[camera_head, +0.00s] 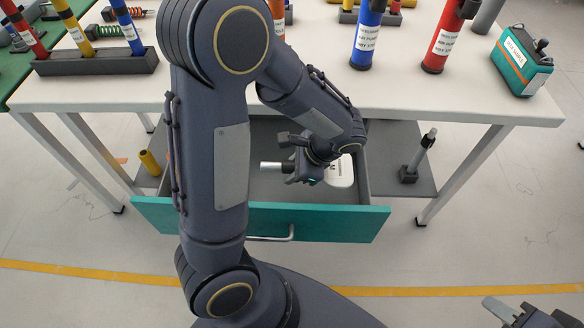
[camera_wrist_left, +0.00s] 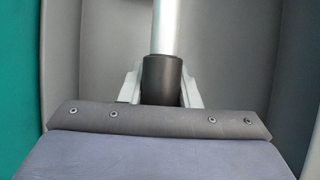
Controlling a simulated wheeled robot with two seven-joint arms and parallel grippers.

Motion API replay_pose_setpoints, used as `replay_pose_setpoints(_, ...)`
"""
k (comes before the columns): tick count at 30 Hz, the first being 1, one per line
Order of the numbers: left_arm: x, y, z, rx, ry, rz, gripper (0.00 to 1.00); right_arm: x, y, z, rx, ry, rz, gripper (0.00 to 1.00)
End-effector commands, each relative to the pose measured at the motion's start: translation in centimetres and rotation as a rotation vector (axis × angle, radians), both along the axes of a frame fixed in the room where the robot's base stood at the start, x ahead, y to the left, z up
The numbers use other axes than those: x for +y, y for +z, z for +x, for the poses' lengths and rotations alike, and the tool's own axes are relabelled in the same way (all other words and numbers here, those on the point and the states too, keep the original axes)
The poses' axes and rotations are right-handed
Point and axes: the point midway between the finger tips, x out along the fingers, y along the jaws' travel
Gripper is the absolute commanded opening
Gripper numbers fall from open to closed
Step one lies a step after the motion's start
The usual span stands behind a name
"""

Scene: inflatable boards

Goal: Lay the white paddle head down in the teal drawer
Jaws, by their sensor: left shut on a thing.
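The white paddle head (camera_head: 341,172) shows inside the open teal drawer (camera_head: 340,222), partly hidden behind my left wrist. The paddle's silver shaft (camera_head: 271,166) points left out of my left gripper (camera_head: 292,166). The left gripper is down in the drawer and is shut on the paddle. In the left wrist view its fingers (camera_wrist_left: 162,94) sit either side of a black collar on the silver shaft (camera_wrist_left: 166,28), over the grey drawer floor. I cannot tell whether the paddle touches the floor. My right gripper (camera_head: 515,312) is at the bottom right, partly cut off and away from the drawer.
The white table (camera_head: 420,105) stands above the drawer. On it are a blue pump (camera_head: 367,38), a red pump (camera_head: 441,40), a teal box (camera_head: 521,62) and a dark rack (camera_head: 95,62) of tubes. A grey lower shelf (camera_head: 400,160) lies behind the drawer.

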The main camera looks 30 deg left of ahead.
Motion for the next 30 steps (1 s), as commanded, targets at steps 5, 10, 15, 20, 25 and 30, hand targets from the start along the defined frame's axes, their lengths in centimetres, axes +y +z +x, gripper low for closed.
replay_pose_setpoints(5,0.0,-2.2,0.0,0.001,0.0,0.001,0.05,0.0,-1.8,0.0,0.0,0.0,0.0,0.34)
replay_pose_setpoints(10,0.0,-3.7,0.0,0.001,-0.001,0.001,0.05,0.0,-3.0,0.0,0.0,0.0,0.0,0.34)
replay_pose_setpoints(15,0.0,-4.4,0.0,0.0,-0.001,0.0,0.05,0.0,-3.5,0.0,0.0,0.0,0.0,0.34)
replay_pose_setpoints(20,0.0,-4.4,0.0,0.0,-0.001,0.0,0.05,0.0,-3.5,0.0,0.0,0.0,0.0,0.34)
replay_pose_setpoints(25,0.0,-4.4,0.0,0.0,-0.001,0.0,0.05,0.0,-3.5,0.0,0.0,0.0,0.0,0.34)
replay_pose_setpoints(30,0.0,-4.4,0.0,0.0,0.0,0.0,0.05,0.0,-3.5,0.0,0.0,0.0,0.0,0.34)
